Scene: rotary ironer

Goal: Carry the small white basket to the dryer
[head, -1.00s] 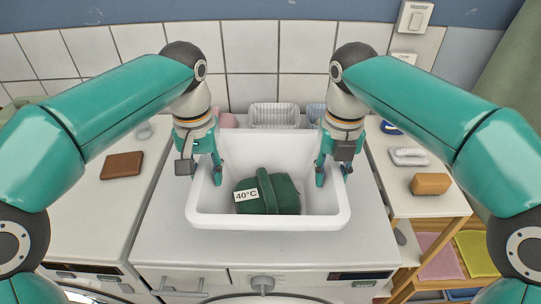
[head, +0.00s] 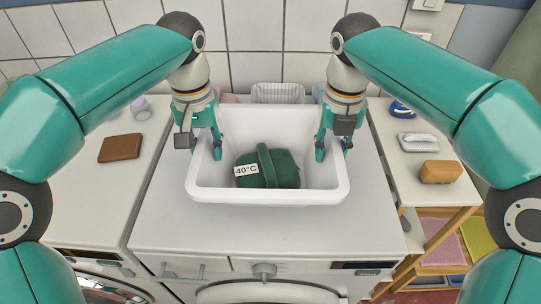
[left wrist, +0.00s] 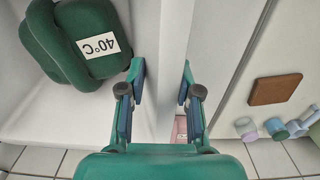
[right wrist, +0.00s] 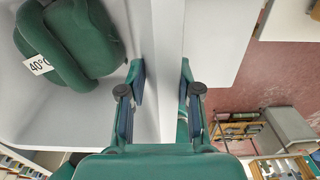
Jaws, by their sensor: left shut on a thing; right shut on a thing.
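The white basket (head: 268,193) is an open, rectangular tub over the white machine top in the middle of the head view. A folded dark green cloth (head: 268,170) with a 40°C label lies in it. My left gripper (head: 206,148) is shut on the basket's left wall, and my right gripper (head: 333,150) is shut on its right wall. The held wall (left wrist: 174,70) runs between the fingers in the left wrist view, and the other held wall (right wrist: 168,50) does in the right wrist view. The basket looks level; I cannot tell whether its underside touches the machine top.
A brown wallet (head: 120,148) and cups (head: 140,108) are on the left top. A soap-like block (head: 440,172) and a white item (head: 417,142) lie on the right shelf. The machine top (head: 270,235) is bare in front.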

